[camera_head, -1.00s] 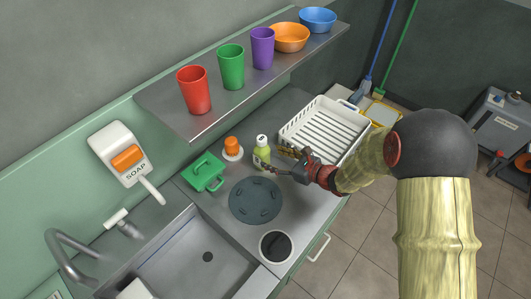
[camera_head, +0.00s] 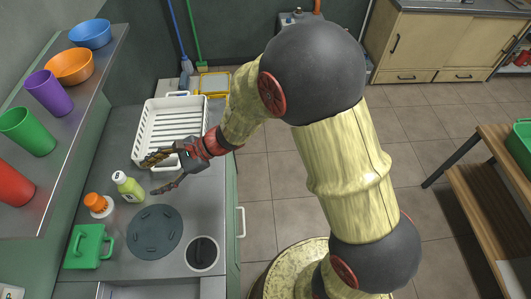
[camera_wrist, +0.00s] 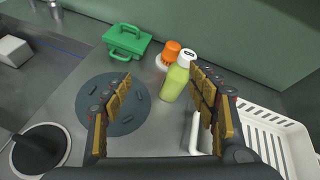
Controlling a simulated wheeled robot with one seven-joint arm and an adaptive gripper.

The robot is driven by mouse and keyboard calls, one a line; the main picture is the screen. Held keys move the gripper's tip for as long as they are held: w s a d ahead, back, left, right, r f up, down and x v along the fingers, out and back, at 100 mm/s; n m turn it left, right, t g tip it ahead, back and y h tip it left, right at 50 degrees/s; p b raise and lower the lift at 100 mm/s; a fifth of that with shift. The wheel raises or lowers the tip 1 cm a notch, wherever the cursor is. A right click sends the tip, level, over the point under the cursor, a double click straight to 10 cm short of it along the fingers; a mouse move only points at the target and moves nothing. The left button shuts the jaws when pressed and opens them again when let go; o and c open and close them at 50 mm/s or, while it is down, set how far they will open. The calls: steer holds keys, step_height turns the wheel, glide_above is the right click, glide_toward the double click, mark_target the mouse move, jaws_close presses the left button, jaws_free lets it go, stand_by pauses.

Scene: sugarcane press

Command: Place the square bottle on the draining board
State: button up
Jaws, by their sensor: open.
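The square bottle (camera_head: 129,188) is yellow-green with a white cap. It stands upright on the grey counter, beside an orange-capped container. In the wrist view the bottle (camera_wrist: 175,82) shows beyond and between my fingertips, nearer the right finger. My gripper (camera_head: 161,173) is open and empty, just right of the bottle in the head view, with a gap between them. Its spread fingers also show in the wrist view (camera_wrist: 160,87). The white slatted draining board (camera_head: 176,101) lies empty on the counter beyond my gripper; its near part is partly behind my gripper and arm.
A dark round mat (camera_head: 155,232), a green caddy (camera_head: 88,246), the orange-capped container (camera_head: 98,205) and a white-rimmed round opening (camera_head: 202,253) are near the bottle. A shelf with cups and bowls (camera_head: 75,105) overhangs the left side.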

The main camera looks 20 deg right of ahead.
steer(key=s+d+r+n+t+h, duration=0.1)
steer(key=s+d+r+n+h, duration=0.3)
steer(key=d, duration=0.7)
steer(key=s+d+r+n+t+h, duration=0.1)
steer(key=s+d+r+n+h, duration=0.3)
steer(key=d, duration=0.7)
steer(key=s+d+r+n+t+h, duration=0.2)
steer(key=s+d+r+n+h, duration=0.2)
steer(key=s+d+r+n, duration=0.3)
steer(key=s+d+r, duration=0.1)
steer(key=s+d, duration=0.2)
steer(key=d, duration=0.1)
steer(key=shift+d+r+n+h, duration=0.25)
steer(key=shift+d+n+h, duration=0.15)
